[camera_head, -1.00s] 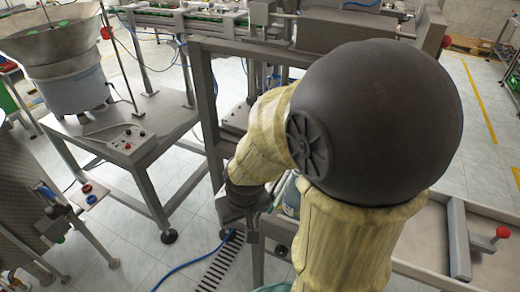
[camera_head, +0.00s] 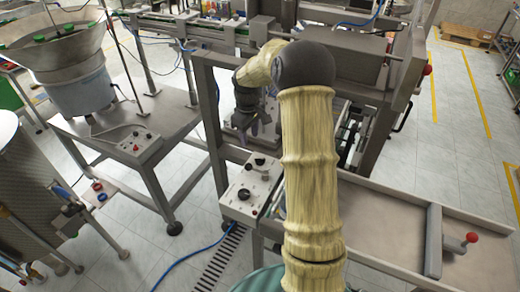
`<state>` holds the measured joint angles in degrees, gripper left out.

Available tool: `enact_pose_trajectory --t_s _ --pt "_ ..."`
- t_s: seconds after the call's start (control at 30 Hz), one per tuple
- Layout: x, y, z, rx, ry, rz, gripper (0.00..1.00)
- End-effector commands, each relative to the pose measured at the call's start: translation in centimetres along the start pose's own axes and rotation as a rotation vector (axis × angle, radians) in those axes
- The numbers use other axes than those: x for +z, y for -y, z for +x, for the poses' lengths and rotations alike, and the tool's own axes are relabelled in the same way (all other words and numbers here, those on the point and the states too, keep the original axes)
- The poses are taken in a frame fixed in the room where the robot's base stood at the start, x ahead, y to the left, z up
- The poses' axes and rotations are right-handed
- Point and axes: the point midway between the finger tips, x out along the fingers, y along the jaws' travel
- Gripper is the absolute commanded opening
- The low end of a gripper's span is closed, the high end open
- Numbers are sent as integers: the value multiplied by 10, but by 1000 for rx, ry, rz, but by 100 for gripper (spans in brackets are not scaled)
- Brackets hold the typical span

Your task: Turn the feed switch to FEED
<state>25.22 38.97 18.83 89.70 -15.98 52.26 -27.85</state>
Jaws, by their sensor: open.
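A pale control box (camera_head: 250,188) with a black rotary knob (camera_head: 244,194) and other small controls sits at the front corner of the grey machine frame. A second control box (camera_head: 139,146) with a red control stands on the feeder table at the left. The labels are too small to read, so I cannot tell which control is the feed switch. My gripper (camera_head: 254,130) is open, beyond and above the nearer box, and touches neither box. Its fingers are small and partly lost against the machine behind.
The bowl feeder (camera_head: 80,85) stands on its table at the left. A grey upright post (camera_head: 211,120) rises between that table and my gripper. A metal tray (camera_head: 390,215) with a red-knobbed lever (camera_head: 472,238) lies at the right. Open floor shows at lower left.

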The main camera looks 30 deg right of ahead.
Motion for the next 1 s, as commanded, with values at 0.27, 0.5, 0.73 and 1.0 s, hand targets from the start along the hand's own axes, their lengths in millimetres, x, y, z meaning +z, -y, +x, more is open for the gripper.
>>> enact_pose_trajectory --t_s 0.27,0.5,0.73,1.0 --pt "-1 -61 -8 -31 13 -38 41" --pt "-1 -62 -7 -30 14 -40 41" --pt "-1 -61 -1 -31 15 -40 41" --pt "0 -60 36 -34 16 -40 41"
